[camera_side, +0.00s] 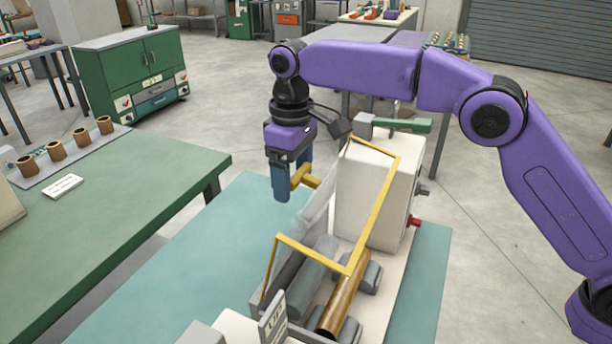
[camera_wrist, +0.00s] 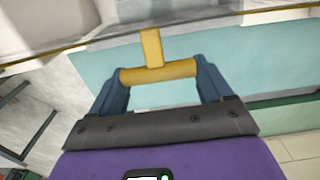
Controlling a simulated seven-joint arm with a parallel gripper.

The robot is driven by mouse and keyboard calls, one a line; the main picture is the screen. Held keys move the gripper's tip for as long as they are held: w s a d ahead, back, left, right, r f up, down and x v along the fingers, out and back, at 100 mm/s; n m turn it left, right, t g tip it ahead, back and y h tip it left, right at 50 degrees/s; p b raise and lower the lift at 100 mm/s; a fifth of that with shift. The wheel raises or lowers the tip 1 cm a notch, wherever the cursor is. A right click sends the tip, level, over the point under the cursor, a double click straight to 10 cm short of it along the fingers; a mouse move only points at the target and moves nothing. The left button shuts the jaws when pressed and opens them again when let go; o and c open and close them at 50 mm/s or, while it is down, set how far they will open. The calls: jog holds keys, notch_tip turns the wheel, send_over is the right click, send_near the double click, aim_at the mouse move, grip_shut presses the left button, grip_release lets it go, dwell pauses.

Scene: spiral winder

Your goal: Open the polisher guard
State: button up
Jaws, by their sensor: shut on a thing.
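The polisher guard (camera_side: 377,212) is a clear panel with a yellow frame on the white machine. It stands tilted over the rollers in the side view. Its yellow T-shaped handle (camera_side: 304,178) sticks out to the left. My gripper (camera_side: 293,182) has blue fingers and is shut on the handle. In the wrist view my gripper (camera_wrist: 160,80) has one finger at each end of the handle's crossbar (camera_wrist: 158,72). The handle's stem (camera_wrist: 152,47) runs up to the guard's edge.
The white machine housing (camera_side: 366,190) stands just right of the handle. A brown tube (camera_side: 344,294) lies on the rollers below the guard. A green table (camera_side: 130,190) with several brown rings is at left. The teal bench top (camera_side: 190,270) left of the machine is clear.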

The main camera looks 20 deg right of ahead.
jog(key=shift+w+a+f, duration=0.25)
jog(key=shift+w+a, duration=0.2)
jog(key=shift+a, duration=0.05)
dwell(0.3)
